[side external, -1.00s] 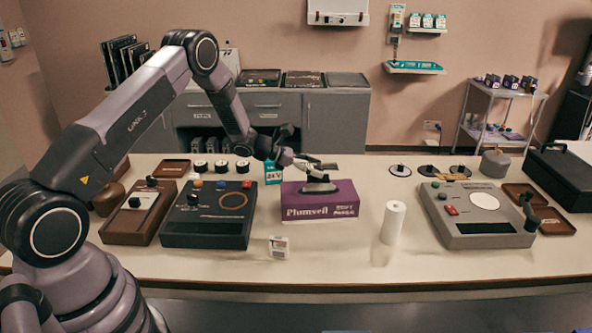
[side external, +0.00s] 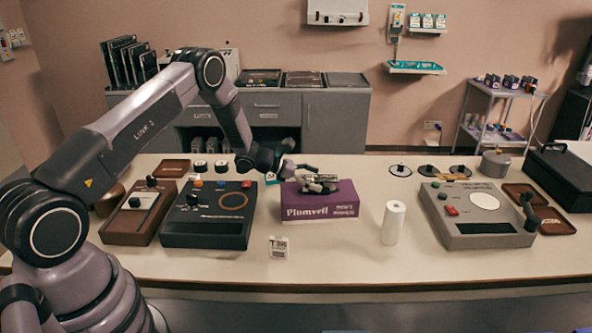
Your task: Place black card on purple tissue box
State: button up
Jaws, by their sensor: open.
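The purple tissue box (side external: 320,203) stands on the long pale table near its middle, with white lettering on its front. My gripper (side external: 322,184) is open, low over the top of the box, and covers much of it. Dark shapes show at the fingers and the box top. I cannot tell the black card apart from the dark gripper parts there, nor whether a finger touches the box.
A black device (side external: 209,214) and a brown one (side external: 139,211) stand left of the box. A white roll (side external: 393,222) stands upright to its right, before a grey device (side external: 478,213). A small white labelled item (side external: 279,247) is in front. Bare table (side external: 335,255) lies in front of the box.

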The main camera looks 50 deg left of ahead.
jog(key=shift+r, duration=0.2)
jog(key=v, duration=1.2)
jog(key=s+d+r+m+g, duration=0.3)
jog(key=s+d+r+m, duration=0.35)
jog(key=r, duration=0.25)
jog(key=s+d+r+m+g, duration=0.3)
jog(key=s+d+r+m, duration=0.2)
jog(key=d+r+m, duration=0.3)
jog(key=s+a+r+m+y, duration=0.1)
jog(key=s+r+m+y, duration=0.1)
jog(key=s, duration=0.5)
jog(key=s+a+r+m+t+y, duration=0.1)
jog(key=s+r+m+y, duration=0.2)
jog(key=s+m, duration=0.3)
jog(key=s+a+r+m+y, duration=0.1)
jog(key=s+r+m+y, duration=0.2)
jog(key=s, duration=0.7)
jog(key=shift+m+t+y, duration=0.3)
jog(key=shift+m+y, duration=0.2)
jog(key=shift+m, duration=0.45)
jog(key=shift+s+r, duration=0.1)
jog(key=shift+r, duration=0.1)
